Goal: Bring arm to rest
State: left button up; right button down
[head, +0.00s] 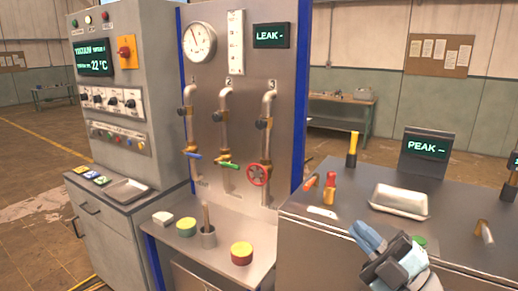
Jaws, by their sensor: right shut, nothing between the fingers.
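My right gripper (370,242) shows at the lower right in the head view, over the front edge of the dark-topped bench (455,205). Its fingers are shut with nothing between them and point up and to the left. The gripper body hides part of the bench front and part of a small green round thing (419,241) beside it. I cannot tell how high the gripper is above the bench top. My left gripper is not in view.
A white tray (399,201) lies on the bench behind the gripper, with a PEAK display (426,150) further back. A valve panel (240,110) with a red handwheel (258,175) stands left. Its shelf holds green and red tins and a cup. A control cabinet (125,80) stands far left.

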jog(key=s+d+f+m+h, duration=0.2)
jog(key=d+f+m+h, duration=0.3)
jog(key=f+m+h, duration=0.45)
jog(key=s+d+f+m+h, duration=0.2)
jog(key=d+f+m+h, duration=0.4)
jog(key=f+m+h, duration=0.35)
jog(key=s+a+f+m+g+y, duration=0.1)
jog(key=s+f+g, duration=0.6)
jog(key=s, duration=0.3)
jog(key=s+a+f+g+y, duration=0.1)
jog(key=s+f+g, duration=0.55)
jog(key=s, duration=0.25)
jog(key=w+a+f+t+y+p, duration=0.3)
jog(key=w+a+f+t+p, duration=0.2)
jog(key=t+p, duration=0.3)
jog(key=shift+w+a+f+n, duration=0.3)
jog(key=shift+w+a, duration=0.35)
jog(key=shift+a, duration=0.15)
